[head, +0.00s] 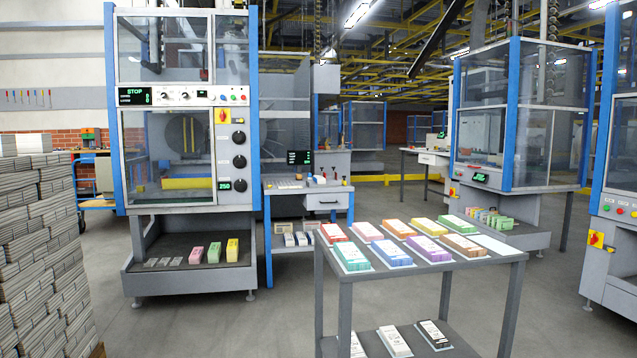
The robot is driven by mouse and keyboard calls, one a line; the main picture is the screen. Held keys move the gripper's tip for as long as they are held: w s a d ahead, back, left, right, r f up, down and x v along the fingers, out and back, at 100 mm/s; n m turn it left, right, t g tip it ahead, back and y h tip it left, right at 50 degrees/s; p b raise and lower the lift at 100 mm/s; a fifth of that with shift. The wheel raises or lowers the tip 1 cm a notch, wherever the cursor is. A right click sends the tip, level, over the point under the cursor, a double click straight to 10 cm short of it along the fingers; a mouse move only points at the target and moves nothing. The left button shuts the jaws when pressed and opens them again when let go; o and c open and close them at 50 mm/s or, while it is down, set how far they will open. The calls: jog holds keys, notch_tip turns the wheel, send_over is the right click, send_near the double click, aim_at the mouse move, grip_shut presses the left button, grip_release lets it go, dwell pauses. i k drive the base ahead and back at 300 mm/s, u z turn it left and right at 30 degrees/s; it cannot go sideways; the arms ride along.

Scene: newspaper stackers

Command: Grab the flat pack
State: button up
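Several colored flat packs lie in two rows on the top of a grey table in the front middle. The back row has a red pack (333,232), a pink pack (367,231), an orange-yellow pack (398,228), a yellow pack (429,226) and a green pack (456,225). A thin pale flat piece (494,245) lies at the right end. I cannot tell which one the task names. My gripper is not in view.
The grey table (516,257) has a lower shelf with white packs (394,341). Tall paper stacks (35,250) stand at the left. A blue-framed machine (185,285) holds small packs on its tray. Open floor (220,325) lies left of the table.

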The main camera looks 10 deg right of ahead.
aim_at(319, 180)
jog(key=u, duration=0.45)
jog(key=k, duration=0.55)
jog(key=u, duration=0.55)
jog(key=i, duration=3)
jog(key=z, duration=1.5)
jog(key=i, duration=1.75)
jog(key=z, duration=0.65)
jog(key=i, duration=2.4)
